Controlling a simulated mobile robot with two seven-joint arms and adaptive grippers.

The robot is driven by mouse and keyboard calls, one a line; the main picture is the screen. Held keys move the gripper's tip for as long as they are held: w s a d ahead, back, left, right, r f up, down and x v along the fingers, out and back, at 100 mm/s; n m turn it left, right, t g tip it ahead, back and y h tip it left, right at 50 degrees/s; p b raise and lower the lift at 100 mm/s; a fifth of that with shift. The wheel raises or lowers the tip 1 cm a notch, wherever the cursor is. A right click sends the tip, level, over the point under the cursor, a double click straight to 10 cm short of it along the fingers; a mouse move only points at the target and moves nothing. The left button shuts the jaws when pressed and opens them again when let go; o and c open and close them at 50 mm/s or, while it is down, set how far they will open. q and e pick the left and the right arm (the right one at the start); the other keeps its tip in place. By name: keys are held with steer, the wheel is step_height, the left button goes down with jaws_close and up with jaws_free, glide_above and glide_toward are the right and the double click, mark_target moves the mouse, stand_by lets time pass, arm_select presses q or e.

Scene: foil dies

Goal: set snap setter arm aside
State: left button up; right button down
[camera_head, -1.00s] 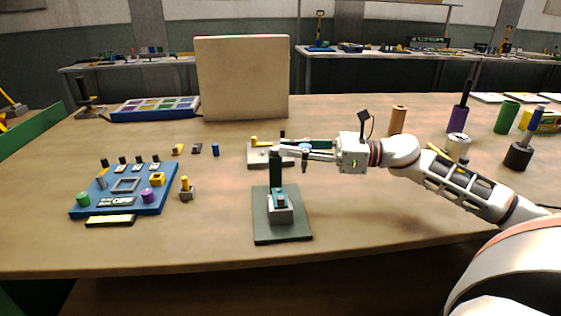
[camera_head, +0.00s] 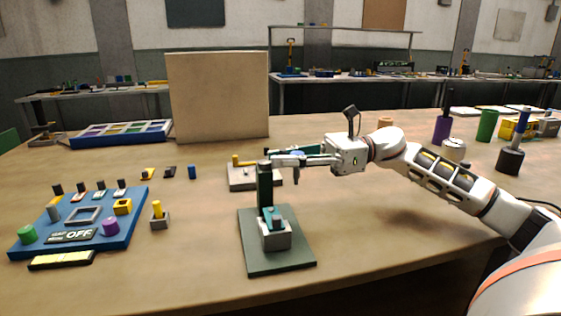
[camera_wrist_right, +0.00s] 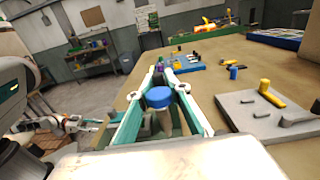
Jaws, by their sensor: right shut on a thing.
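The snap setter has a dark green base plate (camera_head: 252,262), an upright green post (camera_head: 265,186) and a grey block at its foot, and stands near the table's front edge. My right gripper (camera_head: 278,161) comes in from the right at the height of the post's top. The exact contact is partly hidden.
A grey plate (camera_head: 240,184) with a yellow pin lies just behind the post. A blue board (camera_head: 125,232) with small parts stands left, a beige panel (camera_head: 218,97) behind. Cylinders, including a green one (camera_head: 487,125), stand at the right. The front-right table is clear.

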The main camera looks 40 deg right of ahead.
steer(key=shift+r, duration=0.1)
steer(key=c, duration=2.1)
jaws_free()
steer(key=shift+c, duration=0.2)
steer(key=shift+d, duration=0.1)
steer(key=v, duration=1.2)
